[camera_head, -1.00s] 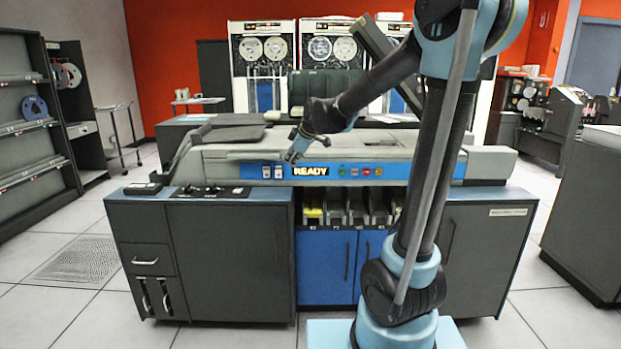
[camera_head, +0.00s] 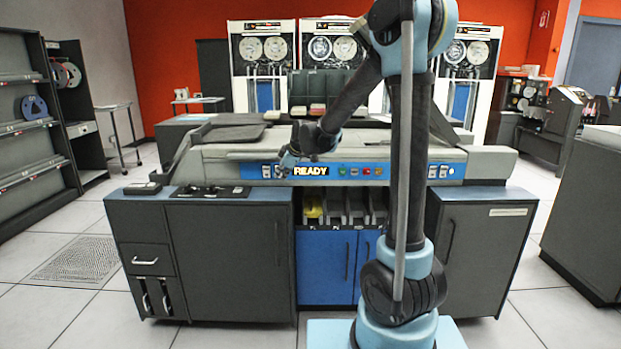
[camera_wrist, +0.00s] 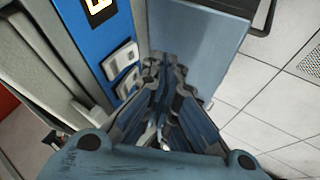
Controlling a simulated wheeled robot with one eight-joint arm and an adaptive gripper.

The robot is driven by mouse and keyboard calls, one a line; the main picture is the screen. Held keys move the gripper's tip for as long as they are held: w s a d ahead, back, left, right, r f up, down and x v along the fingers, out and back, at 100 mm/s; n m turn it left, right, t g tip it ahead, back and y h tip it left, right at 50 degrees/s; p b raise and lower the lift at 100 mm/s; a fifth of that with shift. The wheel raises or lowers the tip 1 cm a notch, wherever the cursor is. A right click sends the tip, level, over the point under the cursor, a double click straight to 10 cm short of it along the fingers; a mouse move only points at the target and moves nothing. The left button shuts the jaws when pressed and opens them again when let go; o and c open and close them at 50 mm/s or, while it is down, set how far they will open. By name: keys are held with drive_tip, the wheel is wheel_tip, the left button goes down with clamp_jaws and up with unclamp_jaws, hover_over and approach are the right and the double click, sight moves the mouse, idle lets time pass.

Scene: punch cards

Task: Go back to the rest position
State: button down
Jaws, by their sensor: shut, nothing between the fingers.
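My gripper (camera_head: 287,162) is in front of the blue button panel of the card machine, at the left end of the lit READY sign (camera_head: 310,171). It looks small and dark there. In the wrist view my gripper (camera_wrist: 163,65) points away from the camera, its fingers together with nothing between them. Two white switches (camera_wrist: 121,67) on the blue panel lie just left of the fingers in that view. My arm stands upright at the right of the machine's middle and hides part of its front.
The card machine (camera_head: 222,258) fills the middle, with card slots (camera_head: 333,209) holding something yellow at the left. Tape drives (camera_head: 262,75) stand behind. A dark cabinet (camera_head: 590,215) is at the right and a shelf rack (camera_head: 30,130) at the left. Floor is clear on both sides.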

drive_tip(key=v, duration=0.8)
drive_tip(key=s+d+f+m+g+h, duration=0.15)
drive_tip(key=s+d+m, duration=0.25)
drive_tip(key=s+d, duration=0.4)
drive_tip(key=s+d+f+m+h, duration=0.1)
drive_tip(key=s+d+f+m, duration=0.15)
drive_tip(key=s+d, duration=0.6)
drive_tip(key=s+d+f+m+g+h, duration=0.1)
drive_tip(key=s+d+f+m, duration=0.4)
drive_tip(key=s, duration=0.5)
drive_tip(key=s+d+f+m+g+h, duration=0.1)
drive_tip(key=s+d+f+m, duration=0.4)
drive_tip(key=s, duration=0.5)
drive_tip(key=shift+s+d+f, duration=0.15)
drive_tip(key=shift+d+f, duration=0.05)
drive_tip(key=shift+d, duration=0.05)
drive_tip(key=shift+h, duration=0.25)
drive_tip(key=shift+w+f, duration=0.2)
drive_tip(key=shift+w, duration=0.25)
